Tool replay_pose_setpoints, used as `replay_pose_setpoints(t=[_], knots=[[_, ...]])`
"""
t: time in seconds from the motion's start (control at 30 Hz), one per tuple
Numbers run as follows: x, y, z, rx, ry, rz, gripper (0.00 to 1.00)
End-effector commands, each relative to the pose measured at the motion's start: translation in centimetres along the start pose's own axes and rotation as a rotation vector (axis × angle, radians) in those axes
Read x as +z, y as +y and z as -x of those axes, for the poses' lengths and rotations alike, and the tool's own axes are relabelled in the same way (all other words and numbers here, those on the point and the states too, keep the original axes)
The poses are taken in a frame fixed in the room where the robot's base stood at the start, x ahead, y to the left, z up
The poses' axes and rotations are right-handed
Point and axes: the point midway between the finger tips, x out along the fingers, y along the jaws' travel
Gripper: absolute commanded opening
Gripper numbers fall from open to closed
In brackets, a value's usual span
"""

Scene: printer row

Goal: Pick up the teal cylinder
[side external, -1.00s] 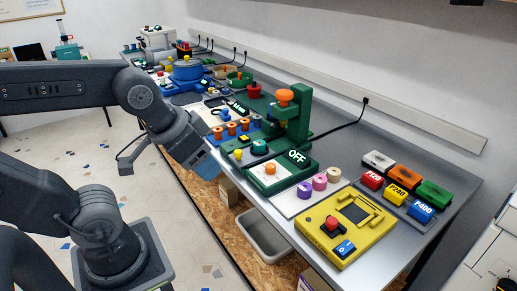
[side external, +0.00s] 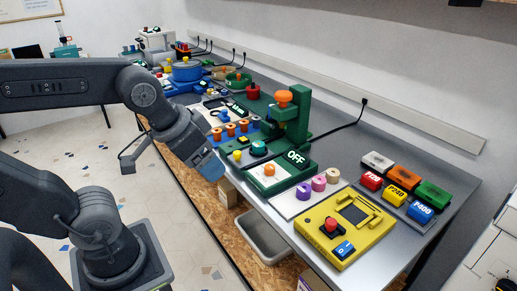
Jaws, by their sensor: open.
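A short teal cylinder (side external: 258,147) stands upright on the dark green machine (side external: 297,122), beside a small yellow knob (side external: 237,155). It is the only small teal round piece I can make out. My gripper (side external: 210,167) has a blue end and points down at the bench's front edge, left of the teal cylinder and apart from it. It is open, and I see nothing held in it. Its fingers are small and partly hidden by my wrist.
Blue holders with orange-topped pieces (side external: 230,130) stand just behind my gripper. The tall green post with an orange knob (side external: 284,98) rises right of the cylinder. Purple, pink and tan rolls (side external: 318,182) and a yellow box (side external: 345,228) lie at the right.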

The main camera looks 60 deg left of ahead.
Motion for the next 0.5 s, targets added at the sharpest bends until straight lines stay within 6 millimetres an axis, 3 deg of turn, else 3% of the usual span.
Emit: replay_pose_setpoints(t=[0.27, 0.5], knots=[[-8.3, -3.9, -2.8, -0.121, -0.057, 0.269, 0.76], [-15.7, -10.0, -8.8, -0.258, -0.087, 0.558, 0.76]])
